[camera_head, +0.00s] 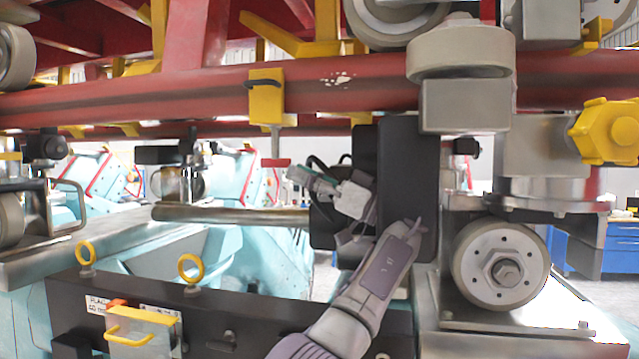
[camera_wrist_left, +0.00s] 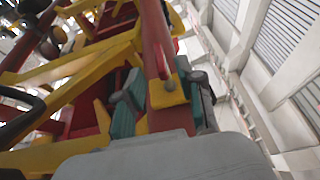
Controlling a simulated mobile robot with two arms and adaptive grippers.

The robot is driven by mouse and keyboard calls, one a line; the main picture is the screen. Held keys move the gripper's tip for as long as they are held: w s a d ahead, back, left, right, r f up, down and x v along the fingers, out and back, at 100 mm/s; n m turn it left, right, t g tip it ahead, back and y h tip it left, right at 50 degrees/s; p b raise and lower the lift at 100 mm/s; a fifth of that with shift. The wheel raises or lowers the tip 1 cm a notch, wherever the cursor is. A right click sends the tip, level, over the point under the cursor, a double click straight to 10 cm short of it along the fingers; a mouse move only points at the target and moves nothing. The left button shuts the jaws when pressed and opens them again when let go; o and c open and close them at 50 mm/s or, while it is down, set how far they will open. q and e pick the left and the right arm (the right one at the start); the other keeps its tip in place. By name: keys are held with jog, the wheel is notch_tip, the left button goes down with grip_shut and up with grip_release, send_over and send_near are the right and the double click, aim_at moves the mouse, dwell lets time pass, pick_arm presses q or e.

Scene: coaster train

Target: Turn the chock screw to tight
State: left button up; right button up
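The chock is a yellow block (camera_head: 266,97) clamped around the red rail (camera_head: 350,88) in the head view. The chock screw (camera_head: 275,142) hangs from its underside as a thin grey shaft with a red crossbar handle (camera_head: 276,162) at the bottom. My left gripper (camera_head: 305,178) is just right of and slightly below that handle, apparently apart from it. In the left wrist view its two teal-padded fingers (camera_wrist_left: 166,104) stand apart, with yellow and red parts seen between and beyond them. Whether any part touches the screw cannot be told. My right gripper is not in view.
A grey horizontal bar (camera_head: 230,214) lies below and left of the handle. A black upright block (camera_head: 408,185) stands behind my left wrist. Wheels (camera_head: 500,266) and grey mounts crowd the right. Yellow ring bolts (camera_head: 190,268) rise at lower left.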

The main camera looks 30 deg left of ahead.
pick_arm(q)
jog(key=shift+v, duration=1.9)
